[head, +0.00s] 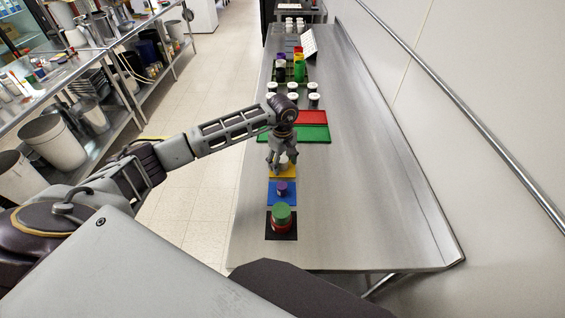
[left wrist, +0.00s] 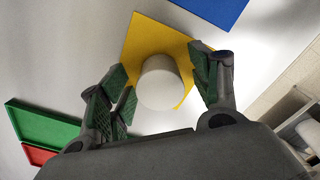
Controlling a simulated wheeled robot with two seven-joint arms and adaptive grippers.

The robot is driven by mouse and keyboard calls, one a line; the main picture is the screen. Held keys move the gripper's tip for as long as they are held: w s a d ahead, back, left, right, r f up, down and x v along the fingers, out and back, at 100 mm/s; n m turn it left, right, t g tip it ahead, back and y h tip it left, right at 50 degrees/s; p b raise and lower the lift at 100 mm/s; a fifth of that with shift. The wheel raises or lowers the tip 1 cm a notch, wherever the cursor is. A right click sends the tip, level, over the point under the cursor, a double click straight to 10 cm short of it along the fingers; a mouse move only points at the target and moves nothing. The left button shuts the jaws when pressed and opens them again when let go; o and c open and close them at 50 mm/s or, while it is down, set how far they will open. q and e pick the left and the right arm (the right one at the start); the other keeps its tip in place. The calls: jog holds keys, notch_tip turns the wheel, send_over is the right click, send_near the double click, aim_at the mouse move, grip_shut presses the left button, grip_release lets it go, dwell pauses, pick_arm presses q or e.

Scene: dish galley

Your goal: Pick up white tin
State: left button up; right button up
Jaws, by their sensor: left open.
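The white tin (left wrist: 160,84) stands on the yellow mat (left wrist: 146,38) in the left wrist view. In the head view the yellow mat (head: 283,173) shows under my left gripper (head: 282,164), and the tin is mostly hidden by the fingers. My left gripper is open, with its fingers on either side of the tin in the left wrist view (left wrist: 160,90). I see a gap on each side; contact is not visible. My right gripper is not in view.
Nearer on the steel counter (head: 350,200) are a purple object on a blue mat (head: 290,201) and a green-topped red tin (head: 281,217) on a black mat. Behind are a green tray (head: 318,134), a red tray (head: 312,117) and several white-lidded jars (head: 313,100). The counter's right side is clear.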

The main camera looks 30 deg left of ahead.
aim_at(283, 159)
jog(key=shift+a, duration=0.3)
pick_arm(q)
jog(key=shift+c, duration=0.6)
jog(key=c, duration=1.1)
jog(key=shift+o, duration=0.2)
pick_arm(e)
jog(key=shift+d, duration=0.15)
pick_arm(q)
jog(key=shift+r, duration=0.1)
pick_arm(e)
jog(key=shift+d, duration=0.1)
pick_arm(q)
jog(key=shift+r, duration=0.4)
jog(key=shift+r+b, duration=0.9)
jog(key=shift+r, duration=3.65)
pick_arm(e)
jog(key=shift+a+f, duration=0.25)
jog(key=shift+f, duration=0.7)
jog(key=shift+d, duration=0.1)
